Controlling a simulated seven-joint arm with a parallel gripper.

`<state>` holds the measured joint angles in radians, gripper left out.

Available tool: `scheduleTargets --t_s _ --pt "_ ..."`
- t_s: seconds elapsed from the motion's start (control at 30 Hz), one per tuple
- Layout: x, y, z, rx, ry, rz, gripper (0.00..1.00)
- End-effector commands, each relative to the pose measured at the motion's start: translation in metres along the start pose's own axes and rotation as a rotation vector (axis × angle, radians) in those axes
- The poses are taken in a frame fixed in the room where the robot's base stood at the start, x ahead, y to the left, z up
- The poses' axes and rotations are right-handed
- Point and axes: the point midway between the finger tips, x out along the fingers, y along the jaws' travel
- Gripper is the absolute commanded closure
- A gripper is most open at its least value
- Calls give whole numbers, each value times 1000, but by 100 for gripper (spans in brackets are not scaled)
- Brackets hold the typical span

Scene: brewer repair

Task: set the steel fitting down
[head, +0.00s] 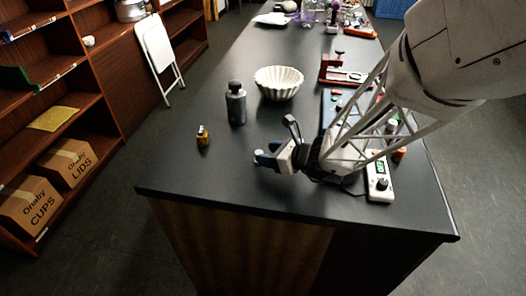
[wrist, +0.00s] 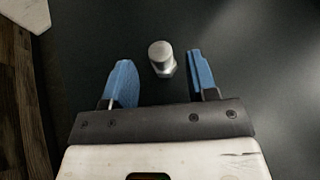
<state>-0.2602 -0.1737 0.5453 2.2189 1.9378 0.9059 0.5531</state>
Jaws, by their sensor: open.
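The steel fitting (wrist: 162,58) is a short silvery cylinder with a wider hex-shaped end. In the wrist view it is on the dark tabletop, between and slightly beyond the two blue fingertips of my gripper (wrist: 160,78). There are visible gaps between it and both fingers. My gripper is open. In the head view my gripper (head: 265,160) is low over the near part of the table, and a small pale piece at its fingers may be the fitting, too small to be sure.
On the dark table (head: 215,178) stand a grey bottle (head: 236,105), a small amber bottle (head: 203,136) and a white fluted bowl (head: 279,83). A white meter (head: 379,178) lies right of my gripper. A red tool (head: 343,72) is farther back. The front left tabletop is clear.

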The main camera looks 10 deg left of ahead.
Motion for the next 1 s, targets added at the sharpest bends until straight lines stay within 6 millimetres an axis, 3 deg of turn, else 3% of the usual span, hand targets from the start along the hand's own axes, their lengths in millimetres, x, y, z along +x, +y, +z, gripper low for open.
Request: scheduleTargets --t_s 0.5,1.0 --pt "-62 0 0 0 -1 -1 47" --pt "-78 0 0 1 0 0 47"
